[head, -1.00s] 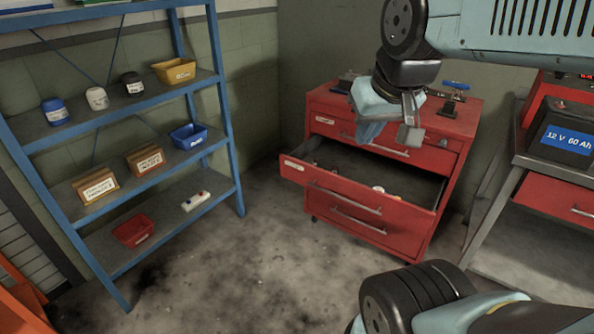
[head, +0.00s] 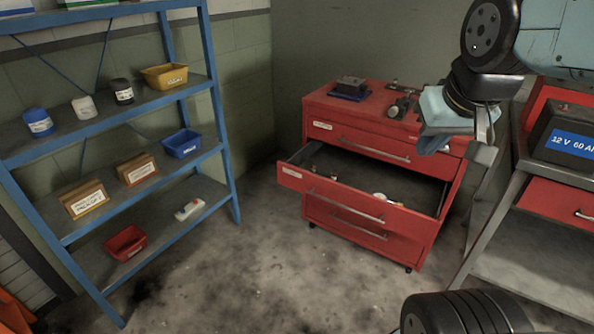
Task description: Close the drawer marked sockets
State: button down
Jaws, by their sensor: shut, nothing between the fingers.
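A red tool cabinet (head: 360,115) stands against the wall. One of its drawers (head: 345,199), below the shut top drawer (head: 385,147), is pulled well out. A pale label sits at the left of its front, too small to read. Several small objects lie inside it, among them a white and yellow one (head: 388,198). My gripper (head: 484,152) is shut and empty, in the air at the cabinet's right side in the picture, apart from the open drawer's front. It hides part of the cabinet's upper right corner.
A blue shelf rack (head: 228,160) with bins, jars and boxes stands at the left. A workbench (head: 510,190) with a 12 V battery (head: 570,140) stands close on the right. The floor (head: 250,270) before the cabinet is clear.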

aim_at(360, 176)
jog(key=z, duration=0.1)
jog(key=i, duration=1)
jog(key=u, duration=0.1)
